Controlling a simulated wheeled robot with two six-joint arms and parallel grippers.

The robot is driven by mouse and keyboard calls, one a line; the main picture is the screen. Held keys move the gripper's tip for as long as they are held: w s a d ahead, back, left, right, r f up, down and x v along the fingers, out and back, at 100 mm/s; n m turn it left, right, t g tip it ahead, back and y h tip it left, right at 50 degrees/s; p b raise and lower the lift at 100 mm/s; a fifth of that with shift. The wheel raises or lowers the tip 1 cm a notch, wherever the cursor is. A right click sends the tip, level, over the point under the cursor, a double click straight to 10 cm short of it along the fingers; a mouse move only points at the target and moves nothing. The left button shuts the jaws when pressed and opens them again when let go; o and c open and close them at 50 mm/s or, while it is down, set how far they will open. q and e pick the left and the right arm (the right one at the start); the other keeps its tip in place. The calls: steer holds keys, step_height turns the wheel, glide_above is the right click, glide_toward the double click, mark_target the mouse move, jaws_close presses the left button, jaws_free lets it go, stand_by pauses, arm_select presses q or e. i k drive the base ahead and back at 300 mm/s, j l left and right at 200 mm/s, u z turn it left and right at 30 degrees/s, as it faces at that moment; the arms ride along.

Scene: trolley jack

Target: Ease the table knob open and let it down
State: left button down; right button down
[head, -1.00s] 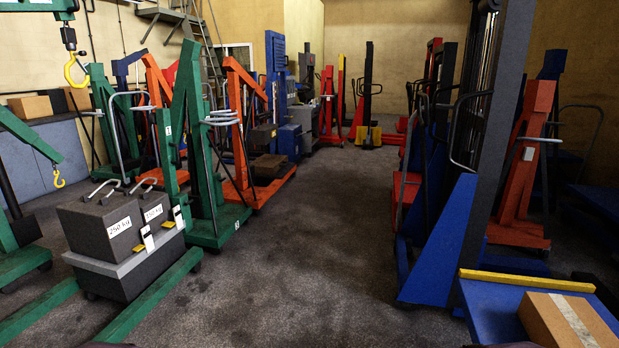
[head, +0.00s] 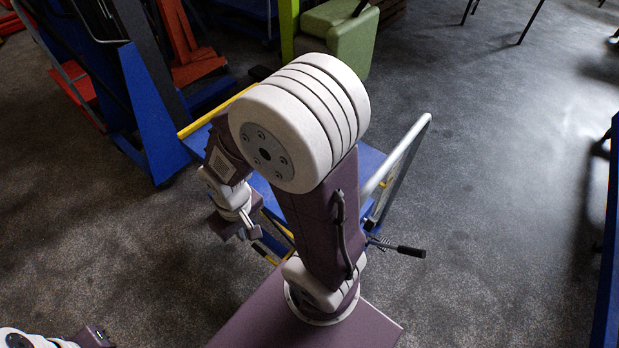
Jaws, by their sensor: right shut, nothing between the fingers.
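The blue lift table (head: 371,161) stands behind my right arm, which hides most of its top. Its pale push handle (head: 400,152) rises on the right side. A short lever with a black grip (head: 411,251) sticks out low beside the handle's foot. I cannot make out a separate release knob. My right gripper (head: 252,233) is shut and empty, hanging at the table's left side, apart from the lever.
A blue stacker frame (head: 152,115) stands at the upper left, with orange equipment (head: 186,45) behind it. A green padded seat (head: 345,40) is beyond the table. A blue edge (head: 608,250) runs along the far right. The floor right of the table is clear.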

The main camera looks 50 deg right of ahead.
mark_target(369, 224)
steer(key=z, duration=1.95)
steer(key=i+l, duration=0.1)
steer(key=l, duration=0.75)
steer(key=k+z, duration=0.05)
